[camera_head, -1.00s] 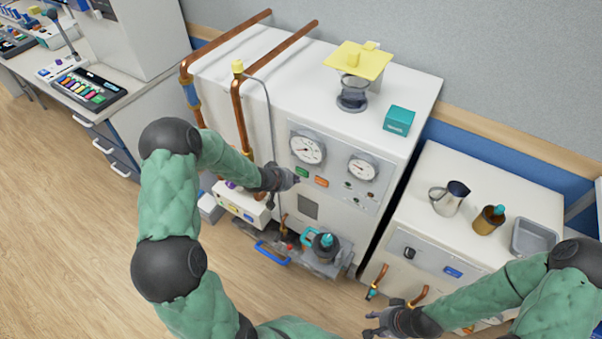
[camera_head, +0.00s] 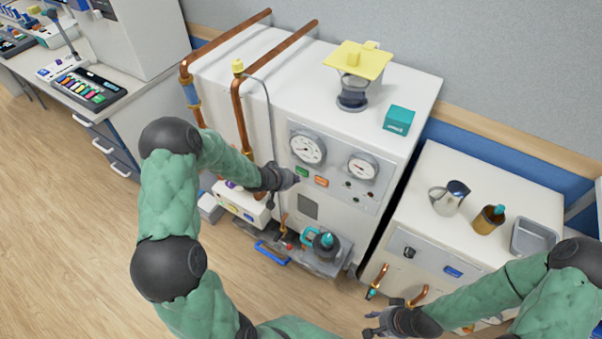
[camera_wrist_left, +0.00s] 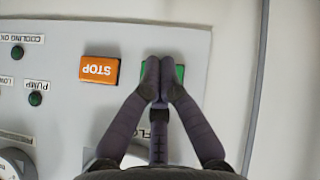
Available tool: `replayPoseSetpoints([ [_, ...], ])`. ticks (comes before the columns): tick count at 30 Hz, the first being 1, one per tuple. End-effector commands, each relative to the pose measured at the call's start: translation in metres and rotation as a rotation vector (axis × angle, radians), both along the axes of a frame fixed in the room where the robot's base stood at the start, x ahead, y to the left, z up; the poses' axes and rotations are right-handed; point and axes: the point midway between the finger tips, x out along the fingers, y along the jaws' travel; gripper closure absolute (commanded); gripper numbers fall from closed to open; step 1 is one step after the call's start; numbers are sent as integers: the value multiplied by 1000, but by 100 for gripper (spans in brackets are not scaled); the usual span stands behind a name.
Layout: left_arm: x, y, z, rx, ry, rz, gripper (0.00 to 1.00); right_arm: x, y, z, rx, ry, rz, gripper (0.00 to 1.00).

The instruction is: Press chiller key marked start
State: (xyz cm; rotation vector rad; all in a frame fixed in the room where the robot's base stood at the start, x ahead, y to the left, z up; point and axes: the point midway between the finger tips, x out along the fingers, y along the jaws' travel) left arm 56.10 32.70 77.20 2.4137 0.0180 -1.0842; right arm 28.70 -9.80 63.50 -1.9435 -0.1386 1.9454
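The green start key (camera_head: 302,171) is on the front panel of the white chiller cabinet, left of the orange stop key (camera_head: 321,182). In the left wrist view, upside down, the green key (camera_wrist_left: 180,73) is mostly hidden behind my left gripper (camera_wrist_left: 161,72); its marking cannot be read. The orange key there reads STOP (camera_wrist_left: 99,70). My left gripper (camera_head: 296,180) is shut and empty, its fingertips together in front of the green key. Whether they touch it cannot be told. My right gripper (camera_head: 372,323) is open and empty, low in front of the right cabinet.
Two round gauges (camera_head: 307,149) sit on the panel near the keys. Copper pipes (camera_head: 240,115) and a thin grey hose (camera_head: 270,120) run on the left of the cabinet. A jug (camera_head: 449,198) stands on the right cabinet.

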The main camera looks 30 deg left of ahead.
Motion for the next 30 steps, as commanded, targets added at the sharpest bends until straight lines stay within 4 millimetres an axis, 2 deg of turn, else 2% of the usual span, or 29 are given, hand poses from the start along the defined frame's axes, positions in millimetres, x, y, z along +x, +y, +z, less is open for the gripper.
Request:
replayPoseSetpoints([
  [30,10,-1,1,0,0,0,100,0,0,8,0,0,0,60],
])
